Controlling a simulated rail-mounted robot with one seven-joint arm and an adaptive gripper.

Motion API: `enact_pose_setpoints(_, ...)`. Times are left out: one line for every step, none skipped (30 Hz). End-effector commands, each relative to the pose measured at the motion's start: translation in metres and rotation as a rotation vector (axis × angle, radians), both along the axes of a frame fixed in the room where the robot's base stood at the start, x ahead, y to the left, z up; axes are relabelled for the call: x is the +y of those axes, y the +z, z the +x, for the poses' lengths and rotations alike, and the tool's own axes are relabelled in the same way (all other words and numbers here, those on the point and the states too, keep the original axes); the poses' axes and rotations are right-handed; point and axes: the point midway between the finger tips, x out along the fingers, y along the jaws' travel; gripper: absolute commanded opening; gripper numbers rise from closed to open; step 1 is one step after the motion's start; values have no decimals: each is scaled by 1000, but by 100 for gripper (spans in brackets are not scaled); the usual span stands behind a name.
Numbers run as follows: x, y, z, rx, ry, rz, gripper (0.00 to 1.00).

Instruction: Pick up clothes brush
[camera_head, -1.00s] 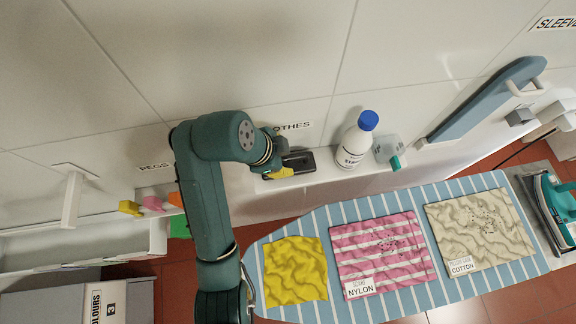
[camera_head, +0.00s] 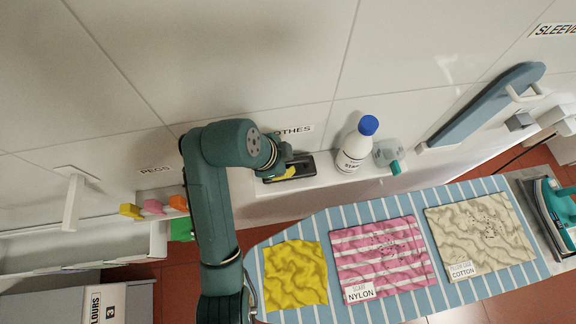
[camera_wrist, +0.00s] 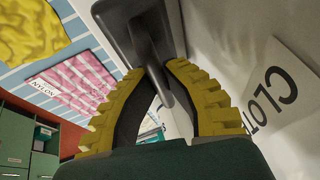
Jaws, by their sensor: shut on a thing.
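The clothes brush is a dark grey-black thing (camera_head: 304,164) on the white wall shelf, under a sign ending in "OTHES". My gripper (camera_head: 288,173), with yellow ribbed fingers, is at the brush in the head view. In the wrist view the brush (camera_wrist: 140,28) shows a broad dark body at the top and a narrow handle. My gripper (camera_wrist: 158,78) is shut on that handle, its fingertips on either side. In the head view my arm and gripper hide part of the brush. I cannot tell whether it is clear of the shelf.
A white bottle with a blue cap (camera_head: 356,144) and a clear container with a teal part (camera_head: 388,156) stand right of the brush on the shelf (camera_head: 330,178). Coloured pegs (camera_head: 153,207) are to the left. A striped ironing board (camera_head: 380,211) with cloths lies in front.

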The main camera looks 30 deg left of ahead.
Motion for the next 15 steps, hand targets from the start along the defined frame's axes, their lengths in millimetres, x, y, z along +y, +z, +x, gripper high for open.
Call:
enact_pose_setpoints(0,-1,0,2,-1,-1,0)
enact_pose_setpoints(0,-1,0,2,-1,-1,0)
enact_pose_setpoints(-1,0,-1,2,-1,-1,0)
enact_pose_setpoints(-1,1,-1,1,0,-1,0)
enact_pose_setpoints(-1,2,-1,1,0,-1,0)
enact_pose_setpoints(-2,4,-2,-1,0,-1,0)
enact_pose_setpoints(-3,7,-3,-1,0,0,0)
enact_pose_setpoints(-3,11,-3,-2,1,0,0)
enact_pose_setpoints(-2,17,-2,-3,0,1,0)
enact_pose_setpoints(-2,22,-2,-3,0,1,0)
enact_pose_setpoints(-2,27,-2,-3,-1,1,0)
enact_pose_setpoints(-2,38,-3,-3,0,2,0)
enact_pose_setpoints(-2,46,-3,-1,0,1,0)
enact_pose_setpoints(-2,54,-3,-2,1,1,0)
enact_pose_setpoints(-3,67,-3,0,0,0,0)
